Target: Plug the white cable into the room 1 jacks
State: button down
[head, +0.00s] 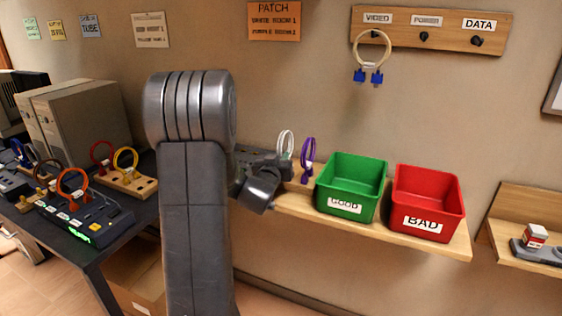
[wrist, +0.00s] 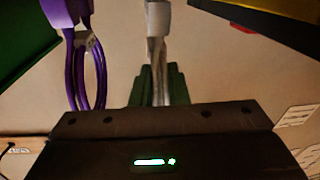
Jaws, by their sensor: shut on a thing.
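The white cable (head: 286,143) is a looped cord at the back of the wall shelf in the head view. It also shows in the wrist view (wrist: 157,22), with its pale strands running down between the green fingers. My gripper (head: 280,170) reaches it from the left; in the wrist view its fingers (wrist: 160,85) are shut around the white strands. The purple cable (head: 308,152) stands just right of it, and at left in the wrist view (wrist: 88,65).
A green GOOD bin (head: 350,180) and a red BAD bin (head: 428,200) stand on the shelf to the right. An orange PATCH sign (head: 274,21) hangs above. A desk (head: 118,222) with several looped cables is at left. A peg rail (head: 430,30) holds another cable.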

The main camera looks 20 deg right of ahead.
jog(key=shift+f, duration=0.25)
jog(key=c, duration=1.4)
grip_release()
jog(key=shift+f, duration=0.15)
jog(key=b+v, duration=0.1)
jog(key=v, duration=1.2)
jog(key=shift+s+a+r, duration=0.25)
jog(key=shift+s+r, duration=0.05)
